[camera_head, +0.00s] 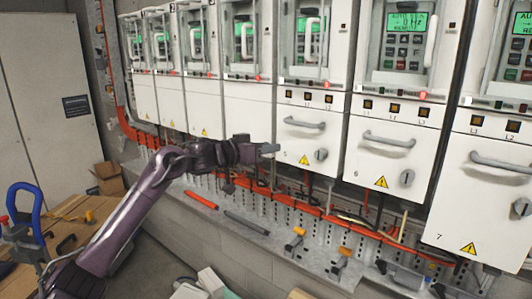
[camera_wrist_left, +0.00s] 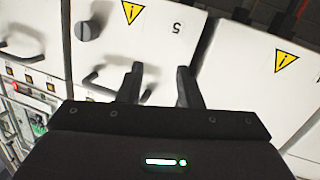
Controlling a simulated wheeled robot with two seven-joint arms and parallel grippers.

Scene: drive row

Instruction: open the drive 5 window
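Drive 5 is the cabinet with a small "5" on its white lower door (camera_head: 310,143). Its window (camera_head: 311,38) is in the upper panel, with a white upright handle (camera_head: 314,34) in front of the green display; it looks closed. My left gripper (camera_head: 270,149) is low, by the left edge of drive 5's lower door, well below the window. In the left wrist view its two fingers (camera_wrist_left: 159,88) stand apart with nothing held between them. That view shows the lower door upside down, with the "5" (camera_wrist_left: 177,27) and a dark knob (camera_wrist_left: 88,31). My right gripper is out of view.
Drive 6 (camera_head: 382,160) and drive 7 (camera_head: 475,205) stand to the right, similar drives to the left. Bar handles (camera_head: 305,123) stick out from the lower doors. Below runs a ledge with orange ducting and tools (camera_head: 295,240). A wooden table (camera_head: 75,218) is at lower left.

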